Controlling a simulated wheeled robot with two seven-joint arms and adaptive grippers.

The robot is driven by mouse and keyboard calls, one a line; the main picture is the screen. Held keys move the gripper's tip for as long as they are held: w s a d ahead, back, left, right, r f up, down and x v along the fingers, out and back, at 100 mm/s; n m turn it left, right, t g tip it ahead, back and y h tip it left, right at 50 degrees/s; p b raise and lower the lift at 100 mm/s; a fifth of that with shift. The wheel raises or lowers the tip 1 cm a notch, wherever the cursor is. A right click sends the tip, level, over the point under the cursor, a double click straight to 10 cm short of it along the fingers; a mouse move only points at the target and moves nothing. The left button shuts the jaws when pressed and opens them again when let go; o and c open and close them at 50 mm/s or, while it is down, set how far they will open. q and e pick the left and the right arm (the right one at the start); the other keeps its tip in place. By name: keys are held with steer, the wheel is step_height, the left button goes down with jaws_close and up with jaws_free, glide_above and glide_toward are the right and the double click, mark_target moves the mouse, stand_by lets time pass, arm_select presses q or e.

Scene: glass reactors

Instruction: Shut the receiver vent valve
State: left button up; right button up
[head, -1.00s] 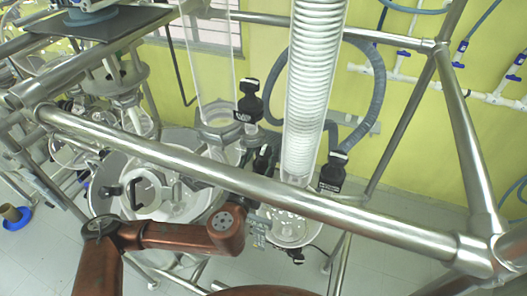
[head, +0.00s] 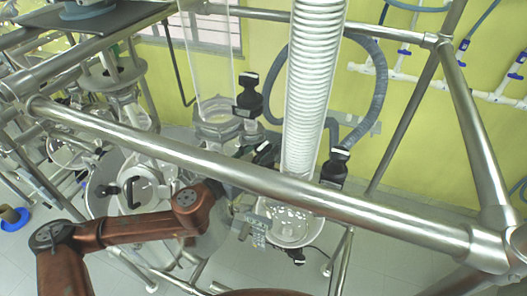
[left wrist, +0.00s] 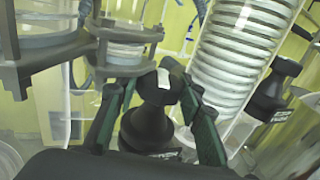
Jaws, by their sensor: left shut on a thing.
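A black valve handle with a white label (left wrist: 155,118) stands between the dark green fingers of my left gripper (left wrist: 156,88) in the left wrist view. The fingers close on it from both sides near its top. In the head view a black handle (head: 264,153), tilted to the right, shows just above the steel rail and looks like the same one. My left arm reaches to the rail there, and the rail hides most of the hand. The valve's lower body is hidden. My right gripper is not in view.
A thick steel rail (head: 330,199) crosses in front of the glassware. The coiled glass column (head: 310,85) stands right of the held handle, with another black valve (head: 335,165) beside it. A black valve (head: 249,97) stands higher up. A round glass vessel (head: 290,226) hangs below.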

arm_select(q)
steer(key=m+g+h+b, duration=0.2)
steer(key=g+h, duration=0.1)
steer(key=shift+w+a+f+m, duration=0.1)
steer(key=shift+f+m, duration=0.05)
steer(key=shift+m, duration=0.25)
steer(key=shift+m+g+h, duration=0.4)
steer(key=shift+m+g, duration=0.2)
steer(key=shift+g, duration=0.4)
steer(key=o, duration=1)
steer(key=shift+c, duration=0.2)
